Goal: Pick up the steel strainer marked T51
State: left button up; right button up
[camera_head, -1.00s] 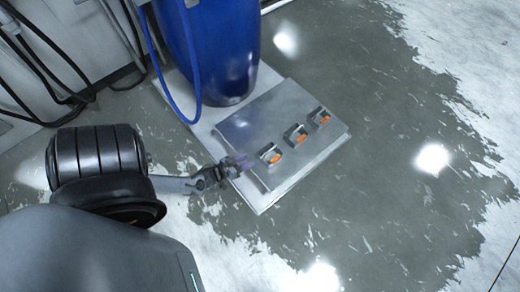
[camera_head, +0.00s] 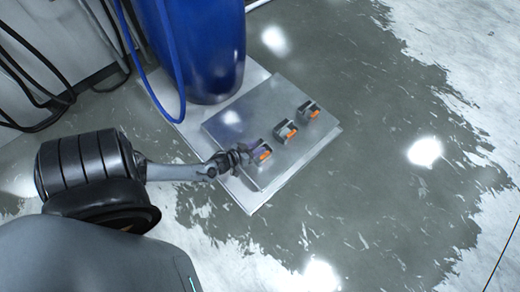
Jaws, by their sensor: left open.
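Three small steel pieces with orange parts stand in a slanting row on a grey metal plate (camera_head: 228,128). They are the near one (camera_head: 263,154), the middle one (camera_head: 286,131) and the far one (camera_head: 309,110). They look like strainers, but any markings are too small to read, so I cannot tell which is T51. My left gripper (camera_head: 250,152) is open at the near piece, overlapping its left side in the view. I cannot tell whether the fingers are around it or touch it. My right gripper is not in view.
A large blue barrel (camera_head: 203,50) stands right behind the plate, with a blue hose (camera_head: 176,60) hanging beside it. Dark hoses (camera_head: 45,120) hang at the upper left. The worn grey floor (camera_head: 380,190) on the right is clear.

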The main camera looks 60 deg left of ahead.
pick_arm(q)
jog(key=shift+w+a+f+b, duration=0.3)
jog(key=shift+w+f+b, duration=0.15)
jog(key=shift+w, duration=0.45)
grip_shut()
